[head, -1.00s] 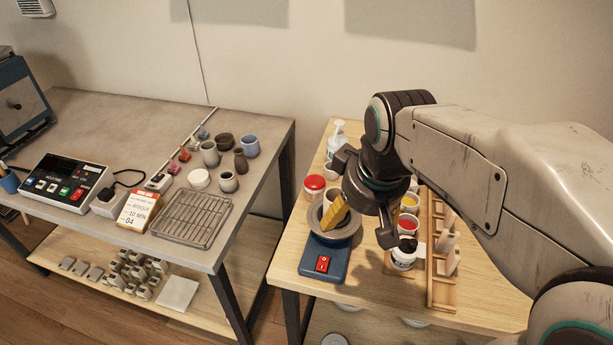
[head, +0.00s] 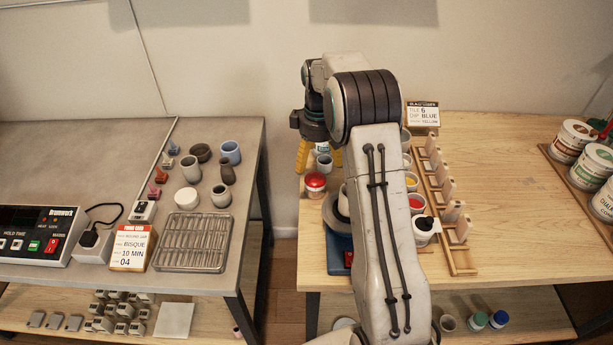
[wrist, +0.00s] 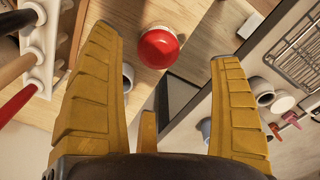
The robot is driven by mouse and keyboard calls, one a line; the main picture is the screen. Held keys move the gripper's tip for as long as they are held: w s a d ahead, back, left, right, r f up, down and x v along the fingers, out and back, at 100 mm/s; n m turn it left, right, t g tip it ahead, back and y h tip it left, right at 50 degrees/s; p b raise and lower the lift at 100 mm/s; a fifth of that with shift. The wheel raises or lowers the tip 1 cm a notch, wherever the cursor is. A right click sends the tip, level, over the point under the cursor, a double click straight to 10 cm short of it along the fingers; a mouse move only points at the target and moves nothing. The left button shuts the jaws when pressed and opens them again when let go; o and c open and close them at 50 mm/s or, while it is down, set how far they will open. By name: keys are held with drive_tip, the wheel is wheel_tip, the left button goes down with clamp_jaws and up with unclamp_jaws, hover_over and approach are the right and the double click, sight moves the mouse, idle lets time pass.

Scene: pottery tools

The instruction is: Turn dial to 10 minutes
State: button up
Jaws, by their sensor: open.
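A control box (head: 30,232) with a dark display, several buttons and a red switch sits at the left on the grey table. No dial can be made out on the part in view; its left side is cut off. My gripper (head: 320,158) is open and empty, over the back left of the wooden table, far right of the box. In the wrist view its yellow fingers (wrist: 165,50) are spread, with a red-lidded jar (wrist: 158,47) seen between them.
A wire rack (head: 193,242), small pots and stamps stand on the grey table (head: 90,150). A gap separates it from the wooden table (head: 490,180), which holds the red-lidded jar (head: 316,183), paint pots, a wooden rack (head: 462,262) and large tins (head: 590,165).

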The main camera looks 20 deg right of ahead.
sight(315, 177)
drive_tip(key=shift+w+d+f, duration=0.1)
drive_tip(key=shift+w+f, duration=0.3)
drive_tip(key=shift+f, duration=0.7)
drive_tip(key=shift+f+p, duration=0.8)
drive_tip(key=shift+f, duration=2.45)
drive_tip(key=c, duration=1.2)
